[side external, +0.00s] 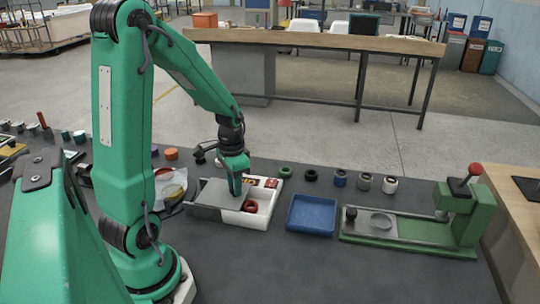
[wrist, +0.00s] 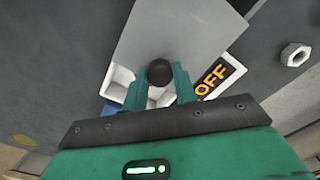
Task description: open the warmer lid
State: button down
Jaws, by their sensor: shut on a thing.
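The warmer (side external: 259,220) is a white box in the middle of the dark bench in the side view. Its lid (side external: 212,192) is a flat grey plate that lies over the left part and reaches past the box's left side; the right part is uncovered. A red ring (side external: 250,206) shows in the uncovered part. My gripper (side external: 238,191) is low over the lid's right end. In the wrist view, my gripper (wrist: 160,88) is shut on the lid's round black knob (wrist: 159,72), with a finger on each side. The lid (wrist: 180,32) stretches away beyond the knob.
An orange-on-black OFF label (wrist: 214,80) is beside the right finger. A blue tray (side external: 311,215) stands right of the warmer, then a green press (side external: 462,215). Several rings and spools, including a green ring (side external: 286,172), line the back. A white hex nut (wrist: 295,54) lies apart.

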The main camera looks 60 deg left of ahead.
aim_at(226, 193)
jog(key=shift+s+a, duration=1)
jog(key=shift+a, duration=0.05)
jog(key=c, duration=1.1)
grip_release()
jog(key=shift+r, duration=0.1)
notch_tip(226, 193, up, 8)
jog(key=s+d+r+t, duration=0.1)
jog(key=d+r, duration=0.3)
jog(key=d, duration=0.5)
jog(key=s+d+r+t, duration=0.2)
jog(key=d+r+t, duration=0.2)
jog(key=d, duration=0.5)
jog(key=shift+s+r+t, duration=0.15)
jog(key=shift+r+t, duration=0.15)
jog(key=shift+r, duration=0.4)
